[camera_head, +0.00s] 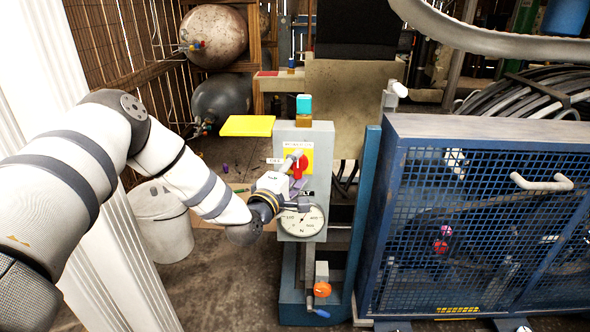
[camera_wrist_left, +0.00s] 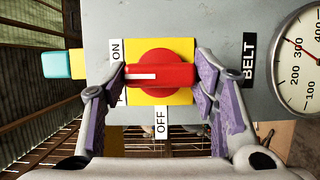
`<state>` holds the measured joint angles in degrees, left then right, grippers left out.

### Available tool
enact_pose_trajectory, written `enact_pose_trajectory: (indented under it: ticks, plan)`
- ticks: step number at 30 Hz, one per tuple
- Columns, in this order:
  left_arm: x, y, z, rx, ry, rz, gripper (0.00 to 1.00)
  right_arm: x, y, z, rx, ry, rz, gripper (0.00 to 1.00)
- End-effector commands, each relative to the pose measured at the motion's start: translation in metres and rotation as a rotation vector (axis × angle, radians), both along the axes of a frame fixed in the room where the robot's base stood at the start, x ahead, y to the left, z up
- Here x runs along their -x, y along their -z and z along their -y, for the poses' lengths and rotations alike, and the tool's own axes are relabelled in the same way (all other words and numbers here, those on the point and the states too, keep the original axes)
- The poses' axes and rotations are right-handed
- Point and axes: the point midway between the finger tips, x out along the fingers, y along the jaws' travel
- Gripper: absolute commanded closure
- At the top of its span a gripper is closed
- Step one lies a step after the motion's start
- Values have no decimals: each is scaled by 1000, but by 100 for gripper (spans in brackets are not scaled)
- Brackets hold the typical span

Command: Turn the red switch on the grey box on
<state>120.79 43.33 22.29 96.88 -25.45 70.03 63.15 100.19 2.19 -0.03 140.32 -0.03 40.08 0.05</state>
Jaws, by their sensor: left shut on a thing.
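The grey box (camera_head: 318,140) stands upright in the middle of the head view. Its red switch (camera_head: 301,164) sits on a yellow square plate, and the left wrist view shows the switch close up (camera_wrist_left: 162,70). The white line on the switch handle points to the ON label (camera_wrist_left: 117,50). The OFF label (camera_wrist_left: 161,122) is at the plate's lower side in the wrist view. My left gripper (camera_head: 294,176) is at the switch, with one purple-padded finger at each end of the red handle, shut on it. My right gripper is not in view.
A round pressure gauge (camera_head: 301,221) is just below the switch, and a BELT label (camera_wrist_left: 248,60) lies between them. An orange knob (camera_head: 322,289) is lower down. A blue mesh cage (camera_head: 480,128) stands to the right, a white bucket (camera_head: 160,225) to the left.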

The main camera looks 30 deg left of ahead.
Motion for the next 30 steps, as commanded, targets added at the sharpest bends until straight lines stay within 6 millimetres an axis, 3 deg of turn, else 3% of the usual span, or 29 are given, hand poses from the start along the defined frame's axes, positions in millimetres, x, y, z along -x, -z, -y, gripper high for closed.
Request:
enact_pose_trajectory:
  ticks: [5, 6, 9, 20, 30]
  plan:
    - [0, 0, 0, -5, 0, 1, 75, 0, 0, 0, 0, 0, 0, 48]
    - [0, 0, 0, -5, 0, 1, 45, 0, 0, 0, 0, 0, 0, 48]
    - [0, 0, 0, -4, 0, 0, 27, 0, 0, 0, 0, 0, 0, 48]
    - [8, 0, 1, -2, -1, 0, 27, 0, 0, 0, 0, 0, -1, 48]
    - [93, 0, 14, 1, -2, -1, 27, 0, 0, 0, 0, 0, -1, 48]
